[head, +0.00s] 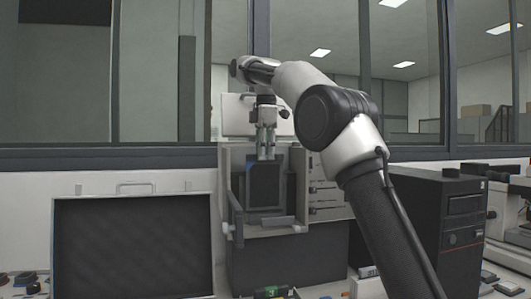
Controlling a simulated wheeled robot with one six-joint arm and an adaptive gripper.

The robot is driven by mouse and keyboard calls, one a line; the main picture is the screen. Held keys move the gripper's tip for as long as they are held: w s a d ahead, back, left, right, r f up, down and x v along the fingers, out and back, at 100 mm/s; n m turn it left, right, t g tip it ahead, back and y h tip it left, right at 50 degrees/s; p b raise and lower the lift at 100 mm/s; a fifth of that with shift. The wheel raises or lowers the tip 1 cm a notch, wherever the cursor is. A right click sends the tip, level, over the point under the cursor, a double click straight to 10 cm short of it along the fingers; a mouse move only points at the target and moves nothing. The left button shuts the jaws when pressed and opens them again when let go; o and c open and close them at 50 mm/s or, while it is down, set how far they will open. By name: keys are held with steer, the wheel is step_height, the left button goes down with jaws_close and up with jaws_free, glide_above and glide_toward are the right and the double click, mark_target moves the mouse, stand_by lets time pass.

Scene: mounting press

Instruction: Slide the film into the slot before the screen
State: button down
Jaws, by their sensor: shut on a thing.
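My gripper (266,156) points straight down in front of the mounting press (228,180). It is shut on the top edge of a dark film (265,188), a thin upright sheet with a bluish patch near its upper left corner. The film hangs below the fingertips, in front of the press's dark opening. I cannot tell the screen apart from the dark area behind the film. The slot is not clearly visible, and I cannot tell whether the film's lower edge is in it or apart from it.
An open case with a dark panel (132,245) stands at the left. A black computer tower (465,215) stands at the right, with a microscope (515,190) beyond it. Small items lie along the bench front, including a dark cylinder with a green band (270,292).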

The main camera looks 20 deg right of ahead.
mark_target(265, 163)
steer(key=shift+f, duration=1.3)
steer(key=shift+f, duration=0.75)
steer(key=c, duration=1.4)
jaws_free()
steer(key=shift+o, duration=0.2)
steer(key=shift+r, duration=0.1)
steer(key=r, duration=0.6)
steer(key=shift+s+r, duration=0.15)
steer(key=shift+s, duration=0.05)
steer(key=shift+s+r, duration=0.15)
steer(key=shift+r, duration=0.35)
